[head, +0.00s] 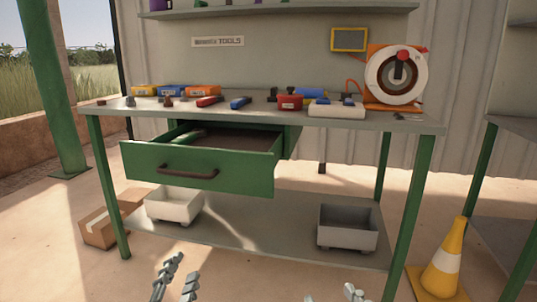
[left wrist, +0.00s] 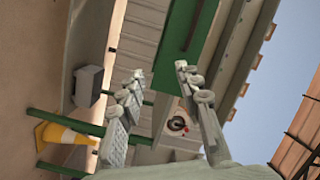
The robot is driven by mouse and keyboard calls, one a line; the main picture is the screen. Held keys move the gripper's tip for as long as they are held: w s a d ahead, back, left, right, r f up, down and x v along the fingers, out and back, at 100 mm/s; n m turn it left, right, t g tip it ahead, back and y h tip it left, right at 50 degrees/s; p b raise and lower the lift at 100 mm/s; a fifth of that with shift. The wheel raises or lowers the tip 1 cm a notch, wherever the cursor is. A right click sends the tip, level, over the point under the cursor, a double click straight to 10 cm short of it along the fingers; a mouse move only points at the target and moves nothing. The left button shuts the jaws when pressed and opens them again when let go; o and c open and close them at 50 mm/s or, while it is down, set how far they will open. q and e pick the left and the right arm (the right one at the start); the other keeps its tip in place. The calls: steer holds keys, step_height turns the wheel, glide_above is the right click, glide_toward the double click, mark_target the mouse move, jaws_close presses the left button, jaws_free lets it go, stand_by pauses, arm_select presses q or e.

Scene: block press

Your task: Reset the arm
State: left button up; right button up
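My left gripper (head: 184,267) is at the bottom of the head view, in front of the workbench and below its drawer. Its two grey fingers are apart with nothing between them. The left wrist view shows the same fingers (left wrist: 158,74) spread and empty. Of my right gripper (head: 352,292), only the tips show at the bottom edge of the head view. Whether it is open or shut is unclear. The green drawer (head: 200,171) of the workbench is pulled out, and a green object (head: 190,136) lies inside at the left.
The workbench top (head: 225,112) carries several tools, small boxes and a cable reel (head: 395,75). The lower shelf (head: 260,225) holds a white bin (head: 174,205) and a grey bin (head: 347,227). A cardboard box (head: 97,229) stands left; a yellow cone (head: 442,262) stands right.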

arm_select(q)
steer(key=s+d+f+n+g+h, duration=0.1)
steer(key=s+d+n+g+h, duration=0.1)
steer(key=s+d+n+h, duration=0.5)
steer(key=a+f+n+g+y+p, duration=0.1)
steer(key=a+f+g+y+p, duration=0.2)
steer(key=a+f, duration=0.3)
steer(key=a+f+n+g+y+p, duration=0.1)
steer(key=a+f+g+y+p, duration=0.15)
steer(key=f, duration=0.55)
arm_select(e)
steer(key=s+d+f+g+h, duration=0.1)
steer(key=d+f+g+h, duration=0.15)
steer(key=f, duration=0.45)
steer(key=s+d+f+g+h, duration=0.1)
steer(key=d+f+g, duration=0.3)
steer(key=f, duration=0.4)
arm_select(q)
steer(key=s+a+f+n+g+y+p, duration=0.1)
steer(key=s+a+f+g+y+p, duration=0.1)
steer(key=s+a+f+g+p, duration=0.2)
steer(key=s+a+f+g, duration=0.3)
steer(key=s+a+f, duration=0.3)
steer(key=s+f, duration=0.1)
arm_select(e)
steer(key=s+d+f+m+g+h, duration=0.2)
steer(key=s+d+f+g, duration=0.4)
steer(key=s+d+f, duration=0.4)
steer(key=shift+s+f+g, duration=0.25)
steer(key=shift+g, duration=0.1)
